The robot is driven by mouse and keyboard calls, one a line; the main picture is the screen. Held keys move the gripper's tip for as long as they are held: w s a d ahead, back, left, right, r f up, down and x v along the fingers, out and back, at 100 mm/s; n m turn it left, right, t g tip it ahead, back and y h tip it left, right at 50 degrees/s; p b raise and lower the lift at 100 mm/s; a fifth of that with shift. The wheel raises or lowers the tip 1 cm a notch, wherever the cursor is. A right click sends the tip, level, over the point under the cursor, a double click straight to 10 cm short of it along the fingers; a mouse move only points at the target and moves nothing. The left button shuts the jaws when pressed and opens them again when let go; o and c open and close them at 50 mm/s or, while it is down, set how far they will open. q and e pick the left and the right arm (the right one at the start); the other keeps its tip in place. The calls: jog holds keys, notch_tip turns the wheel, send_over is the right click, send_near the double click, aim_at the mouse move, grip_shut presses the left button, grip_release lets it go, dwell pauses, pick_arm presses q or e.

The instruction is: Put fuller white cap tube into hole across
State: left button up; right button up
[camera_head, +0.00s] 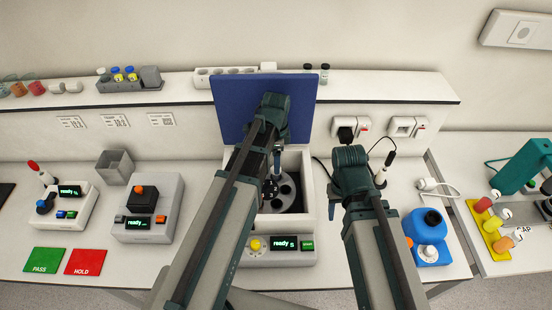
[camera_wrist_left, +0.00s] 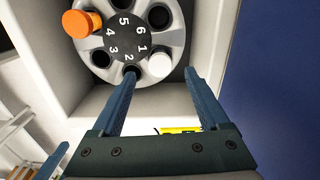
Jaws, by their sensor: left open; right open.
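The dark rotor (camera_head: 283,192) sits in the white machine with its blue lid (camera_head: 230,105) raised. In the left wrist view its numbered hub (camera_wrist_left: 121,38) shows. An orange-capped tube (camera_wrist_left: 80,23) stands in the rotor near number 4. A white-capped tube (camera_wrist_left: 158,66) sits in it near number 1; its fill level is hidden. My left gripper (camera_wrist_left: 160,82) is open, its fingers apart over the rotor's edge close to the white cap, nothing gripped. It also shows over the rotor in the head view (camera_head: 273,182). My right gripper (camera_head: 338,192) is open beside the machine.
The raised lid stands behind my left arm. A blue device (camera_head: 428,243) is at the right, a mixer (camera_head: 148,210) and green and red mats (camera_head: 85,262) at the left. A rack (camera_head: 128,82) with capped tubes stands on the back shelf. A yellow rack (camera_head: 488,228) stands at far right.

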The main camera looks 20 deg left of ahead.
notch_tip(320, 180, up, 12)
jog(key=p, duration=1)
jog(key=shift+f+p, duration=0.2)
jog(key=shift+p, duration=0.1)
jog(key=shift+s, duration=0.1)
